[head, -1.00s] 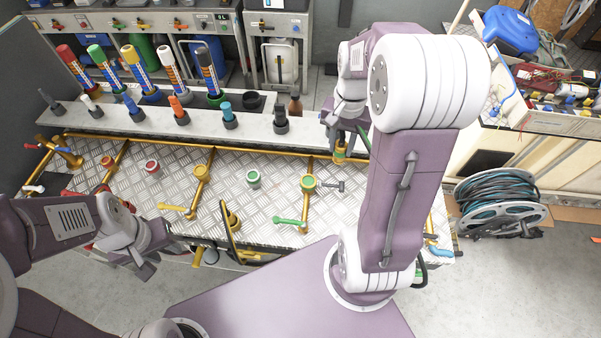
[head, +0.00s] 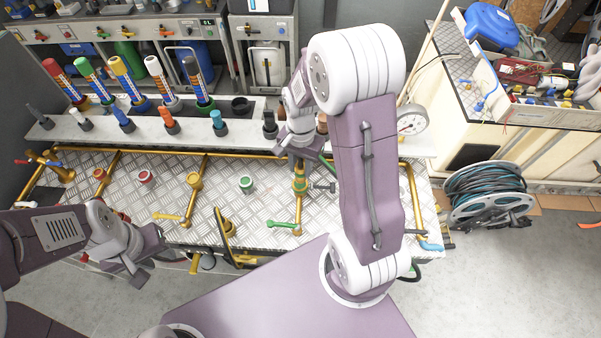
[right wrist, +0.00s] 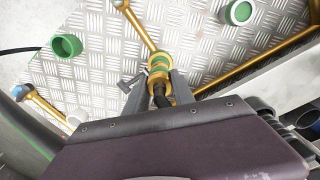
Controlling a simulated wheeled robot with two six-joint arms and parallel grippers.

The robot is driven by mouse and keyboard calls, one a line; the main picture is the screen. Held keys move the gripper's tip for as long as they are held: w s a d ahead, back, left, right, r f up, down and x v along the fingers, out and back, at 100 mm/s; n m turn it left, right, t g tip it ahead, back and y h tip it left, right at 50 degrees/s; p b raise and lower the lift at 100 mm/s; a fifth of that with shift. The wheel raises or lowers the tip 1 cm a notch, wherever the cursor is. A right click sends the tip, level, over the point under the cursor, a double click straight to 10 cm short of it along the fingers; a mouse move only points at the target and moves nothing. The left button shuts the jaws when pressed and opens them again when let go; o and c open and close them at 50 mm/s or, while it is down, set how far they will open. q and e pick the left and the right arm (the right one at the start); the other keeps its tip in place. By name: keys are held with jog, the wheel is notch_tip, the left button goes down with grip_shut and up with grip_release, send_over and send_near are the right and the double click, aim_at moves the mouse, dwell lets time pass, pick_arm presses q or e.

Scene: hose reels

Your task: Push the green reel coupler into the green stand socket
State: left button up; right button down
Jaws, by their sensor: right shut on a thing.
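My right gripper (head: 299,160) is shut on the green reel coupler (right wrist: 159,80), a brass fitting with a green band and a black hose behind it. In the head view the coupler (head: 299,171) is right over the green stand socket (head: 299,188), on the brass pipe with the green lever. In the right wrist view coupler and socket (right wrist: 158,59) are in line, end to end. I cannot tell how deep the coupler sits. My left gripper (head: 137,268) is empty and looks open, off the bench's front edge.
A loose green-and-white cap (head: 246,184) stands left of the socket on the tread-plate bench. The green lever (head: 283,225) lies in front. Other brass stands (head: 194,181) are to the left. A gauge (head: 411,120) stands at the back right, and a hose reel (head: 487,195) on the floor.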

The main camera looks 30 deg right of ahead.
aim_at(300, 175)
notch_tip(300, 175, down, 4)
jog(key=shift+a+r, duration=0.1)
jog(key=shift+r, duration=0.05)
jog(key=shift+w+f, duration=0.1)
jog(key=shift+f, duration=0.1)
jog(key=shift+f, duration=0.1)
jog(key=c, duration=1.1)
grip_release()
jog(key=shift+o, duration=0.2)
